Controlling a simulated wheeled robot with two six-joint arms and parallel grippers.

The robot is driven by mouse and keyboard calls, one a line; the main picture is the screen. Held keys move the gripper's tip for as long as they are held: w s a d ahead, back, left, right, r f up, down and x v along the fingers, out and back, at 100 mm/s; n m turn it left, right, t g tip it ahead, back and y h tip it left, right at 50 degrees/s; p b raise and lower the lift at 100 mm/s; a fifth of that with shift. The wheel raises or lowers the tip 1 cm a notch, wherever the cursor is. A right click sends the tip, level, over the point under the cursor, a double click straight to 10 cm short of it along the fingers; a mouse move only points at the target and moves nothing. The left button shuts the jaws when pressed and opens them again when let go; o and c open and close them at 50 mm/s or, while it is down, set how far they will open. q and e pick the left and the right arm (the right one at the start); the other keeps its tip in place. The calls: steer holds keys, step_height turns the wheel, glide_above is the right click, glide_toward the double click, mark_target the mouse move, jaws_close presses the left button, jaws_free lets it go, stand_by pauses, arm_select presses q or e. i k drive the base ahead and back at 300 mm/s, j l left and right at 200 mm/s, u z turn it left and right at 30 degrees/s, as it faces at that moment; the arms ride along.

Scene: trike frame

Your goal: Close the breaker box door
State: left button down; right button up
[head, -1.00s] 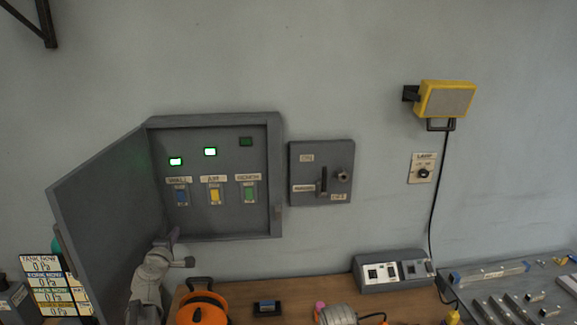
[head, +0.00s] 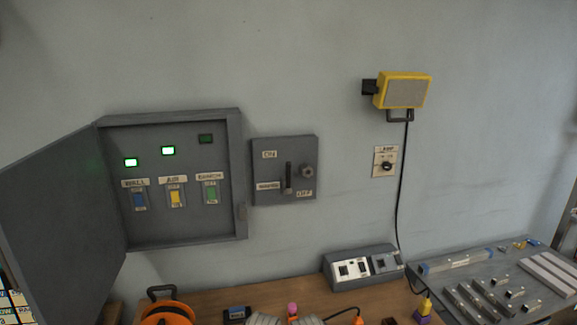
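The grey breaker box (head: 235,180) is on the wall at the left of the head view. Its door (head: 65,210) is hinged on the left side and stands wide open, swung out toward the lower left, its left part cut off by the picture edge. Inside the box are blue, yellow and green switches under labels. Two indicator lights are lit green and the right one is dark. Neither of my grippers shows in the head view now.
A grey switch panel (head: 284,190) is on the wall right of the box. Below are a wooden bench (head: 205,299) with an orange reel (head: 167,312) and a grey socket box (head: 361,266). A yellow lamp (head: 403,91) hangs at the right.

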mark_target(63, 248)
steer(key=k+j, duration=0.1)
steer(key=j, duration=0.3)
steer(key=k+j, duration=0.1)
steer(key=j, duration=0.3)
steer(key=k+j, duration=0.1)
steer(key=j, duration=0.3)
steer(key=k+j, duration=0.1)
steer(key=j, duration=0.3)
steer(key=k+j, duration=0.1)
steer(key=j, duration=0.3)
steer(key=k+j, duration=0.1)
steer(key=j, duration=0.3)
steer(key=k+j, duration=0.1)
steer(key=j, duration=0.3)
steer(key=i+z, duration=0.15)
steer(key=k+j, duration=0.05)
